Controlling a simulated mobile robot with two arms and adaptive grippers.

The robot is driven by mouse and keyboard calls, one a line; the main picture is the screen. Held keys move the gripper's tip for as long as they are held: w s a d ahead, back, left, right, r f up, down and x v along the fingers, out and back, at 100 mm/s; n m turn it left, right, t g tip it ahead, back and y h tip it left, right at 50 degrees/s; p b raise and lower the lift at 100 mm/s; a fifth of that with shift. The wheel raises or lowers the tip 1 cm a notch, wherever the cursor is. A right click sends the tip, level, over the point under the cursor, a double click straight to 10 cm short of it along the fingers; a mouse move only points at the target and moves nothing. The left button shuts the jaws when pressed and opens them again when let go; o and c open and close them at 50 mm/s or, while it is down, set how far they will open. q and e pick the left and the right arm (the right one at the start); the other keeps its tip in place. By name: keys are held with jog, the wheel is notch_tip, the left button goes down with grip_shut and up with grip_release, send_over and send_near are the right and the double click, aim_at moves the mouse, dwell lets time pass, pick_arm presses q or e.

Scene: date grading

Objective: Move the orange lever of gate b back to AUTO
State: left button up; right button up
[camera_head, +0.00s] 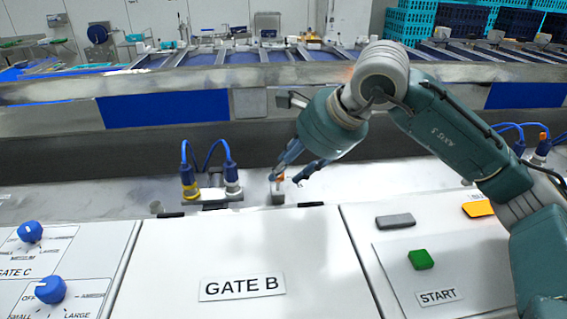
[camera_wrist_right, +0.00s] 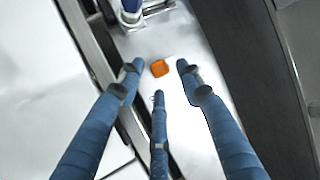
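The small orange lever (camera_head: 279,178) stands on a grey base behind the rear edge of the GATE B panel (camera_head: 180,255). My right gripper (camera_head: 284,179) is open, pointing down at the lever. In the right wrist view the orange lever top (camera_wrist_right: 160,68) lies between the spread blue fingertips of my right gripper (camera_wrist_right: 159,77), with visible gaps on both sides. I cannot tell how the lever is tilted, and no AUTO mark is readable. My left gripper is not in view.
The GATE C panel has blue knobs (camera_head: 30,231). A green START button (camera_head: 420,259) is at the right. A dark conveyor wall (camera_head: 150,150) rises behind.

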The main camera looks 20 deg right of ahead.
jog(key=shift+x, duration=1.15)
grip_shut()
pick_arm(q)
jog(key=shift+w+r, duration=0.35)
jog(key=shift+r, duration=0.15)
pick_arm(e)
jog(key=shift+r, duration=0.1)
pick_arm(q)
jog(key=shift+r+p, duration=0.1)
jog(key=shift+p, duration=0.25)
pick_arm(e)
jog(key=shift+w+r, duration=0.1)
